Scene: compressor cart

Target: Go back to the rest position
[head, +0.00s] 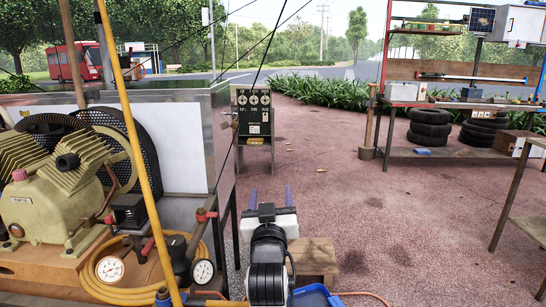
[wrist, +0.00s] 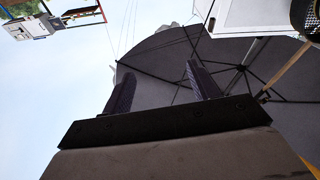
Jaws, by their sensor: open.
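My gripper (head: 268,196) is at the lower middle of the head view, its two bluish fingers spread apart with nothing between them. It is over the ground, to the right of the compressor cart and clear of it. In the wrist view my gripper (wrist: 158,90) also shows two dark fingers wide apart and empty, with a grey canopy and sky behind them. The compressor (head: 50,205), a tan machine with a black mesh wheel guard, stands on the cart at the left of the head view.
Pressure gauges (head: 110,269), a yellow hose (head: 140,293) and a yellow pole (head: 130,130) are at the cart's near side. A control panel (head: 254,112) stands behind my gripper. A wooden stool (head: 312,260) and blue tray (head: 318,296) are close by. Open paving (head: 400,220) lies to the right.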

